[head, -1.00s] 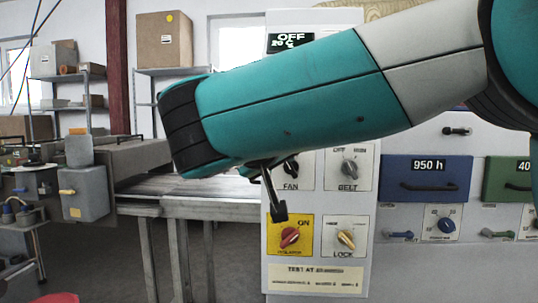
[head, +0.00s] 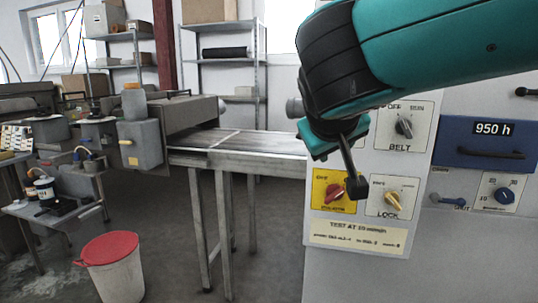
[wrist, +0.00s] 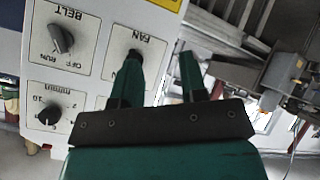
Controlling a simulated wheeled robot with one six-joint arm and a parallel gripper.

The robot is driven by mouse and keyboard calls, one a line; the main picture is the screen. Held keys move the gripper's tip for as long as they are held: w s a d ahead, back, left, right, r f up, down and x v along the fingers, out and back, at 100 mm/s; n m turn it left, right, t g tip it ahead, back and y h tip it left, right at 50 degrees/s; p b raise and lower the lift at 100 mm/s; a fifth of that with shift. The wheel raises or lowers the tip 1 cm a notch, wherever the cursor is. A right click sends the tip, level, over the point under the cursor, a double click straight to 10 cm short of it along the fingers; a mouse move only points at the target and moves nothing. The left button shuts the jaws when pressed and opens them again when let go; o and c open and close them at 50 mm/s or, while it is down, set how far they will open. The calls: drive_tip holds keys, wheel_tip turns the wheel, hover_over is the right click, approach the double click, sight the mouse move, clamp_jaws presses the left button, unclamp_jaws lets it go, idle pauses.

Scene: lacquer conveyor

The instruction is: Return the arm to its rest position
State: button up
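My gripper (head: 356,180) hangs from the teal and black arm in front of the control panel (head: 345,275), at the right of the head view. In the wrist view its two dark fingers (wrist: 160,57) stand apart with nothing between them. The left finger overlaps the FAN switch plate (wrist: 112,62) in that view; I cannot tell whether it touches. In the head view the fingers hang between the red isolator knob (head: 335,191) on its yellow plate and the LOCK knob (head: 394,198). The BELT knob (head: 404,127) is just right of the gripper. The arm hides the panel's upper part.
A metal conveyor table (head: 240,140) runs left of the panel. A white bin with a red lid (head: 110,248) stands on the floor at the left. A small cart (head: 60,205) holds pots. Blue drawer (head: 480,150) is at the right. The floor between is clear.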

drive_tip(key=s+d+f+n+g+y, duration=0.15)
drive_tip(key=s+f+g+y, duration=0.45)
drive_tip(key=s, duration=0.6)
drive_tip(key=s+d+f+n+g+y, duration=0.1)
drive_tip(key=s+f+n+g, duration=0.15)
drive_tip(key=s+f, duration=0.7)
drive_tip(key=s+r+g+p, duration=0.1)
drive_tip(key=s+r+p, duration=0.2)
drive_tip(key=r+p, duration=0.9)
wheel_tip(320, 180, up, 2)
drive_tip(key=shift+s+a+r+y, duration=0.2)
drive_tip(key=shift+s+a+y, duration=0.1)
drive_tip(key=shift+s+a, duration=0.15)
drive_tip(key=shift+g, duration=0.25)
